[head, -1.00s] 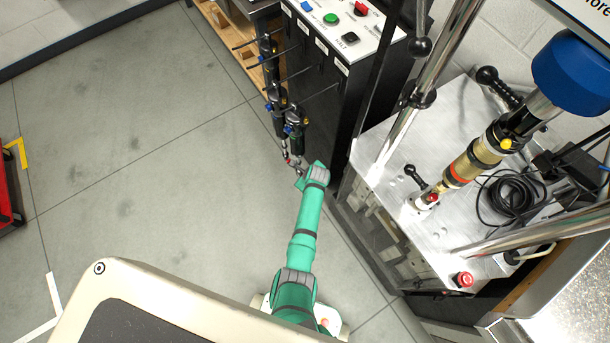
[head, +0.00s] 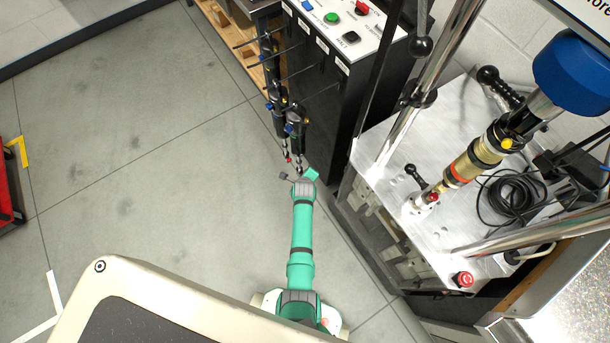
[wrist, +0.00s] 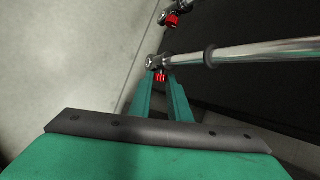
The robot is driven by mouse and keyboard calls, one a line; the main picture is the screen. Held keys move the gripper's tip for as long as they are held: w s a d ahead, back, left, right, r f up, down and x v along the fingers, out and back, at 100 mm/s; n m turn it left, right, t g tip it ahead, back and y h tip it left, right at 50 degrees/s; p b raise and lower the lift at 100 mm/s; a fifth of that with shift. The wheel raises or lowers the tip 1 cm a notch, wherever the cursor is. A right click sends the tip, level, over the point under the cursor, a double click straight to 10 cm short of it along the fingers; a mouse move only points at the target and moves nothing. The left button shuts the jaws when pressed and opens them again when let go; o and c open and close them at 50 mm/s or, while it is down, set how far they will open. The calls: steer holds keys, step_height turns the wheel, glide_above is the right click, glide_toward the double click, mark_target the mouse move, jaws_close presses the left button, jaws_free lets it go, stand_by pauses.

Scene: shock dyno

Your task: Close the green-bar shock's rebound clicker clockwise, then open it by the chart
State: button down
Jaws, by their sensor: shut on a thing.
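Several shocks hang in a row along the black cabinet's side in the head view. The nearest shock (head: 295,128) hangs with its shiny shaft end down by my gripper. I cannot make out a green bar on any shock. In the wrist view my gripper (wrist: 160,79) is shut on a red clicker knob (wrist: 161,74), at the end eye of a shiny shock shaft (wrist: 260,50). A second shock end with a red knob (wrist: 172,20) shows beyond, apart from my fingers. The knob's marks are too small to read.
The black cabinet (head: 330,110) stands close on the right, with a control panel (head: 335,22) on top and thin rods sticking out over the shocks. The shock dyno's metal bed (head: 440,230) is further right, holding another gold-bodied shock (head: 478,158).

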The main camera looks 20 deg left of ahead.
steer(key=c, duration=1.6)
jaws_free()
steer(key=shift+c, duration=0.2)
steer(key=v, duration=1)
steer(key=shift+s+r, duration=0.2)
steer(key=shift+r, duration=0.1)
steer(key=shift+d, duration=0.15)
